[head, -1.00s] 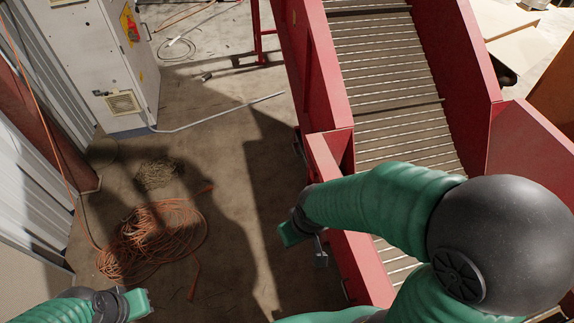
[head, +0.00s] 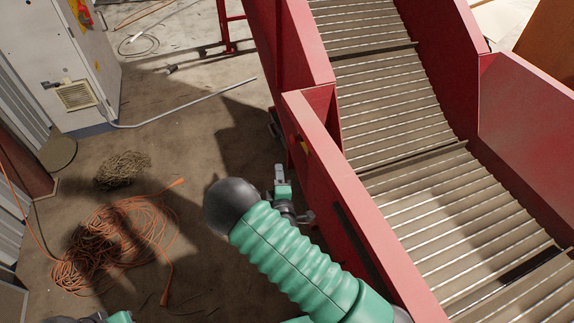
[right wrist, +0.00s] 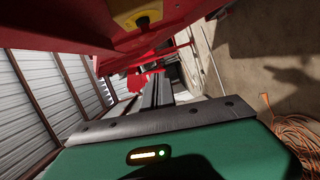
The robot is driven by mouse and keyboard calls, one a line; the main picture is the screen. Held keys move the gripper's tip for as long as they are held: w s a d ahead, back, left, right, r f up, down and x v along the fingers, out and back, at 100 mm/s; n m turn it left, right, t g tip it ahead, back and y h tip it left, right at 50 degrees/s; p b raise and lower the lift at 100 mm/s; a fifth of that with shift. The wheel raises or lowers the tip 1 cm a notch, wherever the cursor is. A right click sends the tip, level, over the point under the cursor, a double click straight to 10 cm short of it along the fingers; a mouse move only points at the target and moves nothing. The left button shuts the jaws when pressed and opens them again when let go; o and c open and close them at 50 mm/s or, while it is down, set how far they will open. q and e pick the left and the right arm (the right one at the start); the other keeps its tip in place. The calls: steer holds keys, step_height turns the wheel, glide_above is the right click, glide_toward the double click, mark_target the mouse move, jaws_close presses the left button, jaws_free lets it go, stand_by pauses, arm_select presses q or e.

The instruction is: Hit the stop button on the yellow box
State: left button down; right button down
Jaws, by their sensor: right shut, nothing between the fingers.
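The yellow box (right wrist: 152,14) is at the top of the right wrist view, fixed to the red side of the conveyor (right wrist: 215,8). A small dark round part shows on its face; I cannot make out clearly whether it is the stop button. In the head view only a sliver of yellow (head: 305,146) shows at the conveyor's outer wall. My right gripper (head: 280,171) is beside that wall, a little nearer than the yellow; its shut, empty fingers (right wrist: 151,92) are apart from the box. A bit of my left gripper (head: 119,317) shows at the bottom left edge; its fingers are hidden.
The conveyor's slatted belt (head: 400,120) runs between red walls on the right. A coil of orange cable (head: 110,240) and a smaller tan heap (head: 122,170) lie on the floor at left. A grey cabinet (head: 65,55) stands at the far left.

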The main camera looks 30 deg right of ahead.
mark_target(296, 139)
arm_select(q)
steer(key=shift+f, duration=0.15)
arm_select(e)
steer(key=shift+r+n+t, duration=0.1)
steer(key=shift+n+t, duration=0.3)
steer(key=shift+n, duration=0.2)
arm_select(q)
steer(key=shift+d, duration=0.1)
arm_select(e)
steer(key=shift+d, duration=0.1)
